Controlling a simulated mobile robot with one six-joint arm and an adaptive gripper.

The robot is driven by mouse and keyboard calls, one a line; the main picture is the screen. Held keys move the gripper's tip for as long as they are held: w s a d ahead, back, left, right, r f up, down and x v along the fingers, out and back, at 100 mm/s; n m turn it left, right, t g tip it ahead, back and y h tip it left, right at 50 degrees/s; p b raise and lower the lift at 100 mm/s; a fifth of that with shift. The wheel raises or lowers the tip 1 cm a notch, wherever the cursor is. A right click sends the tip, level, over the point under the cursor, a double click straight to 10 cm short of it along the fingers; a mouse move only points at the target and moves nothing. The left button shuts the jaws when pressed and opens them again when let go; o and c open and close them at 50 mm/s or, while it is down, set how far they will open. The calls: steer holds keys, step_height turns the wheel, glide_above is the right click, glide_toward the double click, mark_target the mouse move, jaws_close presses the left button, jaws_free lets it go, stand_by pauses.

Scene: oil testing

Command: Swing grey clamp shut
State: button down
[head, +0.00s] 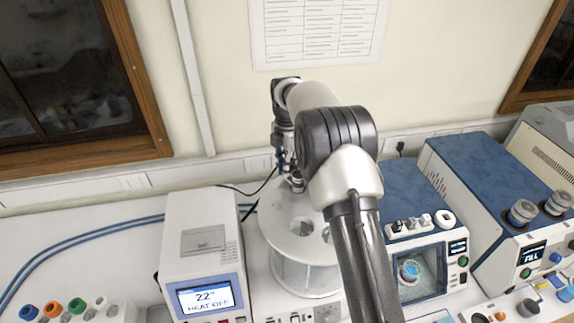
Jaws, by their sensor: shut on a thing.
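My gripper (284,163) points down over the back part of a round white bath (274,222). It is shut on a small grey metal piece at the back of the bath lid, which looks like the grey clamp (295,183). The clamp is small here and partly covered by the gripper, so its angle cannot be told. My arm hides the right side of the bath. The bath lid has round openings, and its lower wall is clear.
A white heater unit (203,245) reading 22° and HEAT OFF stands close left of the bath. A blue-topped chamber (412,270) with a cup inside is right of it, and a larger blue-topped machine (485,190) beyond. Coloured-capped bottles (52,309) stand front left.

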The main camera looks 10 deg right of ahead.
steer(key=shift+n, duration=0.3)
stand_by(0.4)
steer(key=c, duration=1.6)
jaws_free()
step_height(320, 180, up, 12)
